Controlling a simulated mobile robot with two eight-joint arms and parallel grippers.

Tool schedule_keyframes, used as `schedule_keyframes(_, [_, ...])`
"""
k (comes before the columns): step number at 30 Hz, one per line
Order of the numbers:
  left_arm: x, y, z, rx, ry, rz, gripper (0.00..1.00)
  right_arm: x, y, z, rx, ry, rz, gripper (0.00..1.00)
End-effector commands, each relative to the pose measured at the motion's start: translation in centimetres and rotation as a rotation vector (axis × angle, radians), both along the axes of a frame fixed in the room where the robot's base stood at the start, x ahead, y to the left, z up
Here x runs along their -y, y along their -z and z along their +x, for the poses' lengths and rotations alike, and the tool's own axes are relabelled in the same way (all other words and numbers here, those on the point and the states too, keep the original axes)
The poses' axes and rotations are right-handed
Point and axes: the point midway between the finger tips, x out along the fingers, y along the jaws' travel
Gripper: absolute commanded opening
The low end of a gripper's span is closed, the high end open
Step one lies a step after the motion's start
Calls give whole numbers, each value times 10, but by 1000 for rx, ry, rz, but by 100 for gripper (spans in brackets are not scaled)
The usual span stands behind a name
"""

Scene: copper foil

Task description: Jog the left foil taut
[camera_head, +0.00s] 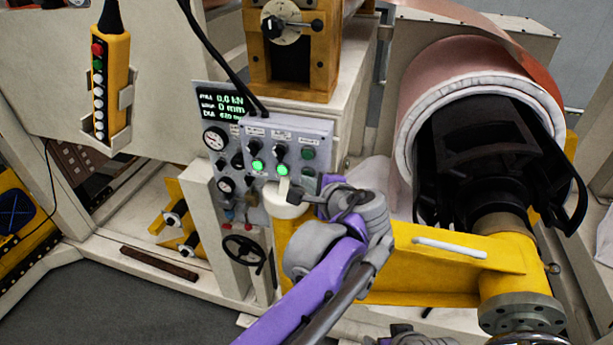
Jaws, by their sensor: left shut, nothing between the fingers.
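The copper foil roll (425,85) sits at the right with a pale edge around a black core, and foil runs off it over the top right. A grey control box (318,133) in the middle carries knobs and lit green buttons. A display (222,106) beside it shows green figures, apparently 0.0 kN and 0 mm. My left gripper (284,186) is shut and empty, with its tip at the lower edge of the control box, just below a lit green button; I cannot tell whether it touches.
A yellow pendant (112,85) with coloured buttons hangs at upper left. Gauges (215,138) and a black handwheel (244,254) are left of my gripper. A yellow arm (420,262) holds the roll's core behind my left arm. Grey floor (100,300) is clear at lower left.

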Motion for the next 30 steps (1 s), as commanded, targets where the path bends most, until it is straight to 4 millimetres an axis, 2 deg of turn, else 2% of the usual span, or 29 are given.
schedule_keyframes(20, [0,0,0,1,1,0,0,0,0,0,0,0,0,82])
schedule_keyframes(30, [-4,0,-14,1,2,-1,0,0,-2,1,2,0,0,82])
